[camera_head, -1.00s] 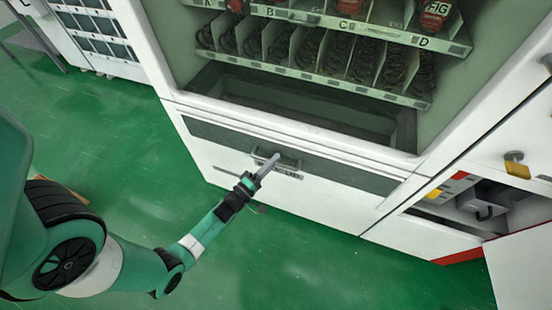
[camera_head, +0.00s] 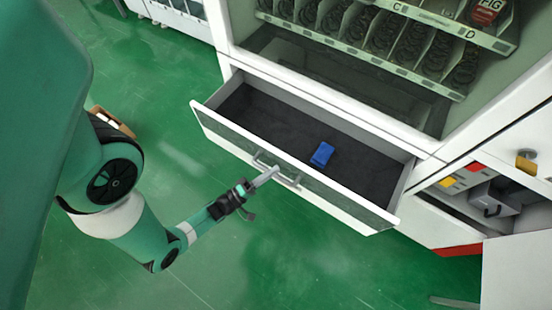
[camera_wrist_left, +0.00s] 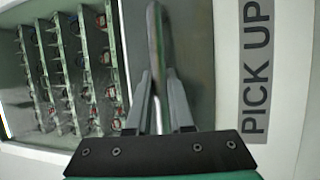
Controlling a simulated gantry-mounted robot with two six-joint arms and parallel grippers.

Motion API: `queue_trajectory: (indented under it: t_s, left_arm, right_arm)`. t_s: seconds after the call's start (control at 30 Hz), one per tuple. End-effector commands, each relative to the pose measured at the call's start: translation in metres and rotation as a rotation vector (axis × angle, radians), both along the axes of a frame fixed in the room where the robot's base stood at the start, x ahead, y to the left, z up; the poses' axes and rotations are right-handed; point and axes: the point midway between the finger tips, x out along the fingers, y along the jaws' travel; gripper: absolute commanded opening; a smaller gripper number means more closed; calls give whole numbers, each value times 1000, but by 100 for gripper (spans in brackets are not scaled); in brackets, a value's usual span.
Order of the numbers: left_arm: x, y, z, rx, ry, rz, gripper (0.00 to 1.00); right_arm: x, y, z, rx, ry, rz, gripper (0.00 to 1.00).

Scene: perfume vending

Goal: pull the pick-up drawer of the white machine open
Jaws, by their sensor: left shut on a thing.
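The pick-up drawer (camera_head: 300,196) of the white machine (camera_head: 432,150) stands pulled out, with its dark inside showing. A small blue box (camera_head: 322,154) lies on the drawer floor, right of the middle. The drawer's metal bar handle (camera_head: 288,181) is on its front. My left gripper (camera_head: 268,174) is shut on the handle. In the left wrist view the handle (camera_wrist_left: 155,45) runs between the fingers of my left gripper (camera_wrist_left: 158,90), beside the PICK UP label (camera_wrist_left: 256,65). My right gripper is out of view.
Shelves with spiral coils (camera_head: 400,40) are behind the glass above the drawer. To the right, an open compartment (camera_head: 485,195) holds red and yellow parts. A wooden item (camera_head: 112,120) lies on the floor at left. The green floor (camera_head: 300,265) before the drawer is clear.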

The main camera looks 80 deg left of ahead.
Motion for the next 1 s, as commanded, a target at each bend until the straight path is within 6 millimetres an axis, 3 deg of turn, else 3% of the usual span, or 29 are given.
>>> queue_trajectory:
  t_s: [0.23, 0.63, 0.67, 0.8, 1.0]
  left_arm:
    - [-10, -11, 0, -2, 0, 2, 0]
    - [-12, -12, -1, -2, 1, 2, 0]
    - [-12, -12, -1, -2, 1, 2, 22]
    - [-12, -12, -1, -2, 1, 2, 47]
    - [-11, -12, -1, -2, 1, 1, 50]
  right_arm:
    - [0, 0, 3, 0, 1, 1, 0]
    - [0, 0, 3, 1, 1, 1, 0]
    - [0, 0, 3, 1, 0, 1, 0]
    - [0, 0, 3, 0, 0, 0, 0]
    - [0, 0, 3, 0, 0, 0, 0]
